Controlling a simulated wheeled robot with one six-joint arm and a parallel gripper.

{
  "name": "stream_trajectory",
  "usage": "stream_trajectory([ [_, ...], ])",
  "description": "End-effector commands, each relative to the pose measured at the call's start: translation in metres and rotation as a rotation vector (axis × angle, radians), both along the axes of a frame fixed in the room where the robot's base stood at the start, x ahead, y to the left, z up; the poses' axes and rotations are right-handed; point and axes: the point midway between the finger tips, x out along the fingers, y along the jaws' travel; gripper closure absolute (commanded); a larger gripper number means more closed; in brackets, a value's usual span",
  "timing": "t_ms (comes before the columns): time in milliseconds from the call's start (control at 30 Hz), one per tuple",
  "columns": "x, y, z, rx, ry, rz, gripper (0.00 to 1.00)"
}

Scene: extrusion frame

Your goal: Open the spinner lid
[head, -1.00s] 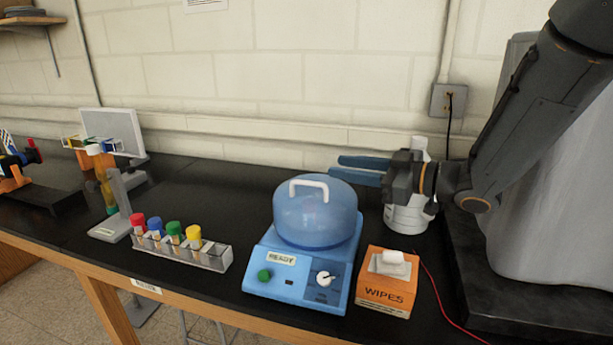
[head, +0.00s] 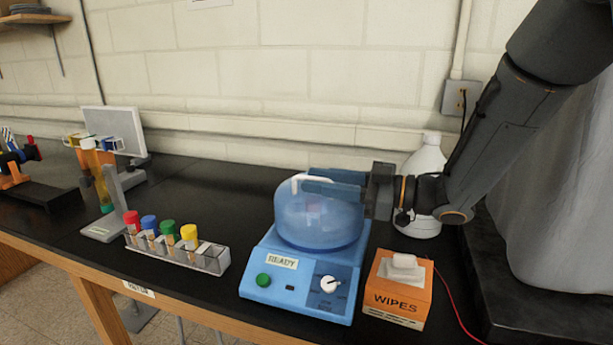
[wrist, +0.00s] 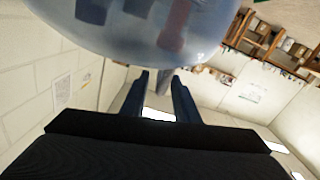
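The spinner (head: 305,275) is a light-blue box with a READY label, a green button and a white knob. Its translucent blue domed lid (head: 318,220) sits down on the base. The lid's white handle (head: 297,181) is on top, partly hidden by my fingers. My gripper (head: 312,182) reaches in from the right at handle height, with its blue fingers across the top of the lid. In the wrist view the two fingers (wrist: 158,78) stand apart, with a grey bar-like piece between their tips, probably the handle. The dome (wrist: 140,25) fills the top of that view.
An orange WIPES box (head: 397,297) stands right of the spinner, and a white bottle (head: 425,165) stands behind my gripper. A clear rack (head: 180,252) with several colour-capped tubes is at the left. The dark bench between rack and wall is clear.

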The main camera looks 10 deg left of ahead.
Motion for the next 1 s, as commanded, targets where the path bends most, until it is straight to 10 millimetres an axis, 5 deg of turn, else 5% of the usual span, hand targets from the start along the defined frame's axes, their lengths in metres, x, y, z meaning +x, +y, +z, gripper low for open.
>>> stream_trajectory([
  [200,0.001,0.026,0.001,0.0,0.001,0.002,0.72],
  [567,0.003,0.031,0.0,0.0,0.0,-0.001,0.72],
  [733,0.003,0.031,0.0,0.0,0.0,-0.001,0.99],
  [1000,0.003,0.031,0.0,0.0,0.001,0.0,1.0],
])
